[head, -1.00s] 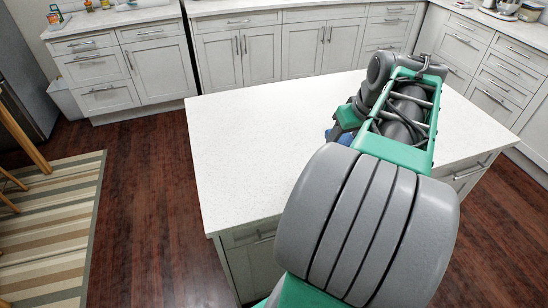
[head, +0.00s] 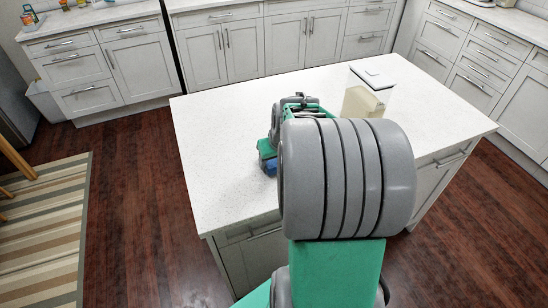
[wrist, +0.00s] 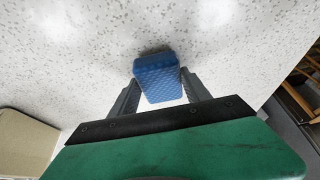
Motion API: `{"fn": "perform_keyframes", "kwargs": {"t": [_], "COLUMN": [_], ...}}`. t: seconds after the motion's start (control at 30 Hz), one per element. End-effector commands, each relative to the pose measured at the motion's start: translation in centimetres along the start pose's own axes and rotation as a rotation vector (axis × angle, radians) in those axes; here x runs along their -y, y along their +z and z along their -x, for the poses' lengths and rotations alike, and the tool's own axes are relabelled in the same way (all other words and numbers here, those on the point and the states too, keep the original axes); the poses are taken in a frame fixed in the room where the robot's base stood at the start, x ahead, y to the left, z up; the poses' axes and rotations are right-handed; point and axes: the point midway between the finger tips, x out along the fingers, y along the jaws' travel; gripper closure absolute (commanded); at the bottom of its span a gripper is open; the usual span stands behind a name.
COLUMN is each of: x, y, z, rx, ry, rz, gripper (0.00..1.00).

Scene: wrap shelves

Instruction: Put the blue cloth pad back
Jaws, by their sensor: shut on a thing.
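The blue cloth pad (wrist: 158,78) is a small textured block between the two fingers of my gripper (wrist: 158,85) in the wrist view. My gripper is shut on it, with a finger on each side. The pad is over the white island top, and a dark shadow shows at its far edge. I cannot tell whether it touches the surface. In the head view a bit of the blue pad (head: 270,168) shows beside my gripper, near the left part of the island; my arm hides most of it.
The white island counter (head: 225,140) has clear room on its left. A beige block-like object (head: 362,103) and a white flat box with a dark mark (head: 373,76) stand toward its back right. The beige object also shows in the wrist view (wrist: 25,145).

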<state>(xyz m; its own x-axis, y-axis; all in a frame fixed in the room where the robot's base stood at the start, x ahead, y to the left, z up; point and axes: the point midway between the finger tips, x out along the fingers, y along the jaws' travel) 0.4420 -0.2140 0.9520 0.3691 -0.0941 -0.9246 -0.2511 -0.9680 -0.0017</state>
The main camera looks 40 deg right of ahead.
Motion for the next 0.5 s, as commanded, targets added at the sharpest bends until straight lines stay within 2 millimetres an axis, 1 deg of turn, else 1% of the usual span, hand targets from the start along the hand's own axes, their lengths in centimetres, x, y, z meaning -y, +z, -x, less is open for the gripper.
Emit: {"fn": "perform_keyframes", "kwargs": {"t": [0.37, 0.4, 0.5], "x": [-0.07, -0.08, -0.08], "y": [0.25, 0.20, 0.19], "z": [-0.76, -0.63, -0.59], "rx": [-0.003, -0.003, -0.003], "ry": [0.001, 0.001, 0.001], "rz": [0.000, 0.000, 0.000], "gripper": [0.82, 0.42, 0.34]}}
